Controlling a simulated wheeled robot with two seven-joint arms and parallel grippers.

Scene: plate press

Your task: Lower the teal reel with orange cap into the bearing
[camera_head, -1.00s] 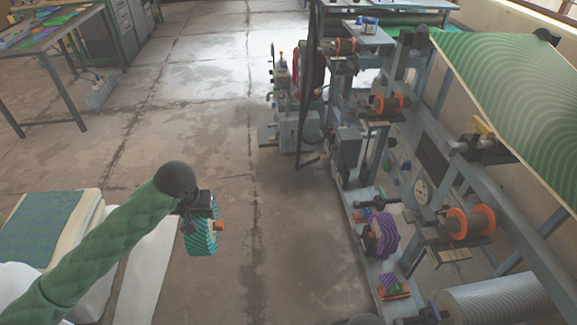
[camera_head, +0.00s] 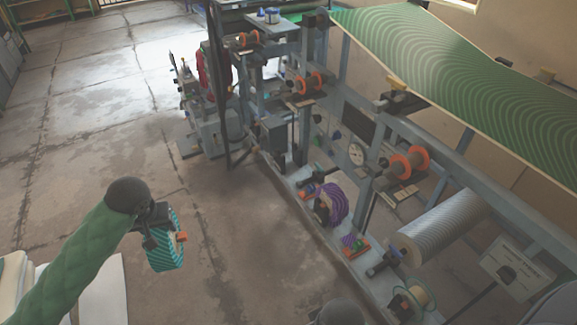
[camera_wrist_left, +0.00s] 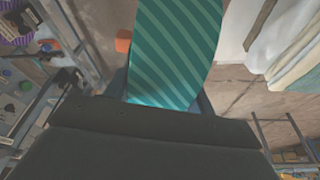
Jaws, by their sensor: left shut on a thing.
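The teal striped reel (camera_head: 166,246) with its orange cap (camera_head: 181,236) is held in my left gripper (camera_head: 153,228), over open floor left of the press. In the left wrist view the reel (camera_wrist_left: 175,55) fills the middle top, with the orange cap (camera_wrist_left: 123,40) at its left side. My left gripper is shut on the reel; its fingers are largely hidden. A purple striped reel (camera_head: 334,203) sits on the press's lower rail. Several bearing-like mounts show along the press, and I cannot tell which is the bearing for the teal reel. The right gripper is not in view.
The press frame (camera_head: 300,185) stands to the right, with orange-flanged spools (camera_head: 408,163), a large grey roller (camera_head: 440,225) and a green patterned sheet (camera_head: 470,80). Bare floor (camera_head: 110,130) lies between my left arm and the press.

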